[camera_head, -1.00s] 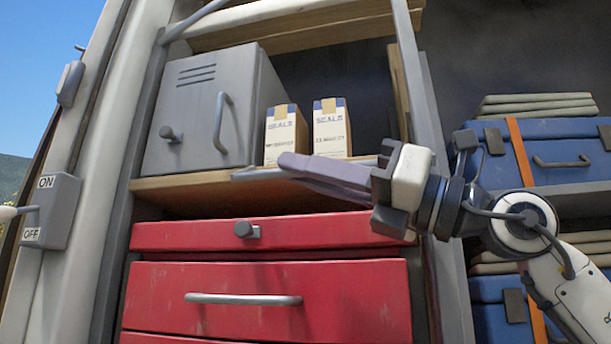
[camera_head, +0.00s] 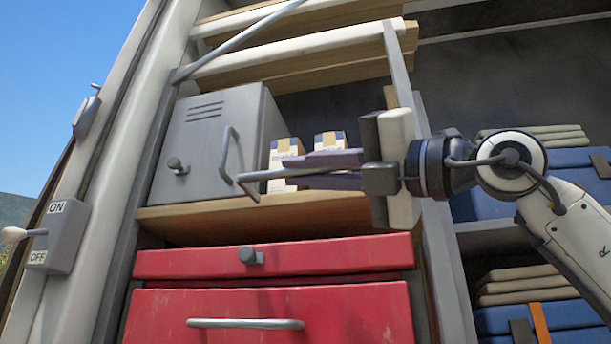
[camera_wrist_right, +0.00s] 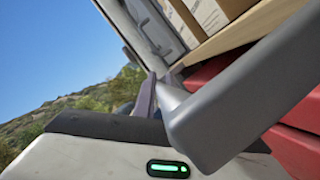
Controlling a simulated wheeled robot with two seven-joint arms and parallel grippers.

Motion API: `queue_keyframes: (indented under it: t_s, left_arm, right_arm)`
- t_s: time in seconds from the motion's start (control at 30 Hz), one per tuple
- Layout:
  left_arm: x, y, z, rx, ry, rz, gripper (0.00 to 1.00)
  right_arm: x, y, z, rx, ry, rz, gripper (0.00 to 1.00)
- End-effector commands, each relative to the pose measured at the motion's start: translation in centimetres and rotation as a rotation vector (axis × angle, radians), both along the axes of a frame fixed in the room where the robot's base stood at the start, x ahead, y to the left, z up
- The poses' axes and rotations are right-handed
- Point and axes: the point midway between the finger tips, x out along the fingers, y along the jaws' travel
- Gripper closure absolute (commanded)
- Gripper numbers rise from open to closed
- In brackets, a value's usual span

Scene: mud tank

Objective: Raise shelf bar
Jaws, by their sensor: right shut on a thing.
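The shelf bar (camera_head: 262,175) is a thin grey rail in front of the wooden shelf (camera_head: 285,215). Its left end bends down towards the shelf edge. My right gripper (camera_head: 300,171) comes in from the right with its fingers pointing left. It is shut on the bar, which stands above the shelf board and crosses in front of the small boxes. In the right wrist view the bar (camera_wrist_right: 245,100) looms large and grey beside the fingers. The bar's right end is hidden behind my gripper. My left gripper is not in view.
A grey metal case (camera_head: 205,145) and two small labelled boxes (camera_head: 283,152) stand on the shelf. Red drawers (camera_head: 330,258) are below. Blue cases (camera_head: 585,170) fill the right side. An ON/OFF switch (camera_head: 58,235) is at the left.

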Motion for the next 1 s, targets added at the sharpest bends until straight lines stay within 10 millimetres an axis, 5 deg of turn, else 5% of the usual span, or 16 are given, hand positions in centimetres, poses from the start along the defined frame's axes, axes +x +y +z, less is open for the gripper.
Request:
queue_keyframes:
  t_s: [0.4, 0.43, 0.53, 1.0]
  left_arm:
    - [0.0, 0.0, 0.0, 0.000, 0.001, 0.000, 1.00]
    - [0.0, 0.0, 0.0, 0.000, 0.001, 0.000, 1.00]
    - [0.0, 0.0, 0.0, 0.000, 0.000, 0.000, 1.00]
    - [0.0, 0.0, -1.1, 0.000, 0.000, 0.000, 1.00]
  right_arm:
    - [0.0, 0.0, 0.1, 0.002, 0.005, 0.000, 1.00]
    - [0.0, 0.0, 0.1, 0.002, 0.005, 0.000, 0.84]
    - [0.0, 0.0, 0.1, 0.002, 0.005, 0.001, 0.71]
    - [-1.1, -1.7, -0.7, 0.004, 0.003, -0.001, 0.71]
